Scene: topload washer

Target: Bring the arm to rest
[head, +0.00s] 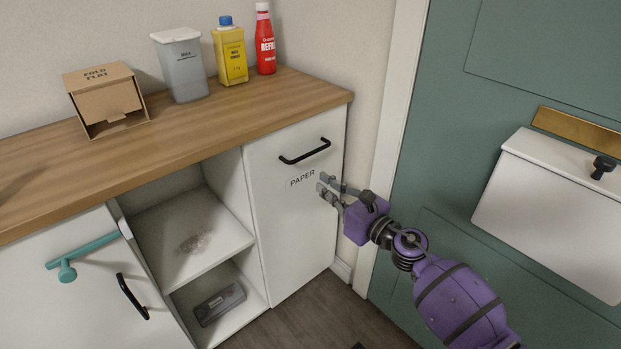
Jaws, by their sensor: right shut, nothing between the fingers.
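My right arm, purple with grey fingers, comes in from the lower right. Its gripper (325,187) is shut and empty, with the fingertips in front of the white cabinet door (298,230) marked PAPER. The fingers are below and to the right of that door's black handle (304,152), apart from it. I cannot tell whether the fingertips touch the door. The door looks closed. My left gripper is not in view.
The wooden counter (210,130) carries a cardboard box (105,97), grey bin (182,66), yellow bottle (230,54) and red bottle (265,42). Open shelves (190,235) are left of the door. A green door (480,120) with a white box (550,200) is right.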

